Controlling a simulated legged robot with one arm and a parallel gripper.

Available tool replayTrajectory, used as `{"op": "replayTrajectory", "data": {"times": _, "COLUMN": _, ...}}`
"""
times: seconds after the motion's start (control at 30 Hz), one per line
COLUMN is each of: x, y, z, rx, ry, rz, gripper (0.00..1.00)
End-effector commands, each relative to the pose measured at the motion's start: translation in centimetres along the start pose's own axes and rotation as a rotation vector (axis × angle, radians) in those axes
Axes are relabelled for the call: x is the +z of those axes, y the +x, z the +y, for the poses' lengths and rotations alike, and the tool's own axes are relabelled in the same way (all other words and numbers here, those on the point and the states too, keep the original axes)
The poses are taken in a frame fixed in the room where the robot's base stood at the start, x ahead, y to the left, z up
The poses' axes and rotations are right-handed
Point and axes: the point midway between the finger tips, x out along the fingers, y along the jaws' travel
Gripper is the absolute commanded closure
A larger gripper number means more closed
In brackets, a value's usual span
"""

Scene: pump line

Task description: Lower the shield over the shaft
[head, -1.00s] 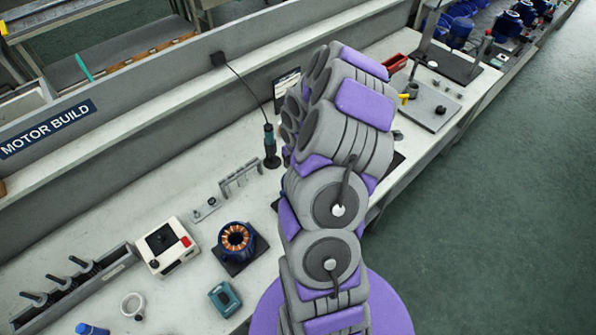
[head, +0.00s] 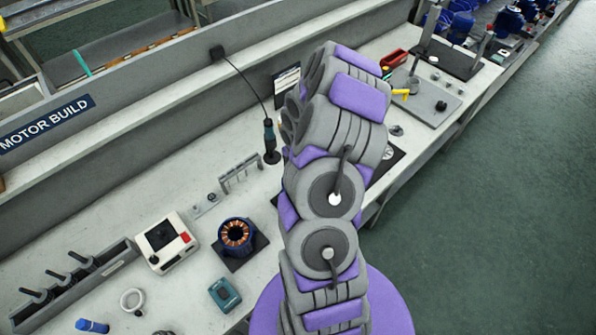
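My arm, in grey and purple segments, reaches up the middle of the head view and over the bench. Its far end bends away behind its own links, so my gripper and anything in it are hidden. I cannot make out the shield or the shaft; the arm covers part of the bench. Right of the arm's upper end, a grey plate (head: 433,104) with an upright post and small parts lies on the bench. A yellow piece (head: 401,92) shows at the plate's left side, close to the arm. A dark mat (head: 391,158) is partly hidden by the arm.
A copper-wound blue stator (head: 236,236), a white control box (head: 165,243), a teal device (head: 225,294) and a tool rack (head: 75,281) stand on the bench at left. Open green floor (head: 490,230) lies at right.

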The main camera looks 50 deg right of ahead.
Motion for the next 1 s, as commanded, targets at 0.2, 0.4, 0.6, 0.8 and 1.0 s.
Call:
{"op": "replayTrajectory", "data": {"times": 0.2, "x": 0.01, "y": 0.31, "z": -0.01, "rx": 0.000, "ry": 0.000, "rz": 0.000, "gripper": 0.89}}
{"op": "replayTrajectory", "data": {"times": 0.4, "x": 0.00, "y": 0.28, "z": -0.01, "rx": 0.000, "ry": 0.000, "rz": 0.000, "gripper": 0.43}}
{"op": "replayTrajectory", "data": {"times": 0.6, "x": 0.00, "y": 0.29, "z": 0.00, "rx": -0.001, "ry": 0.000, "rz": 0.000, "gripper": 0.30}}
{"op": "replayTrajectory", "data": {"times": 0.8, "x": 0.00, "y": 0.29, "z": -0.01, "rx": -0.001, "ry": 0.000, "rz": 0.000, "gripper": 0.20}}
{"op": "replayTrajectory", "data": {"times": 1.0, "x": -0.01, "y": 0.29, "z": -0.01, "rx": -0.001, "ry": 0.000, "rz": 0.000, "gripper": 0.17}}
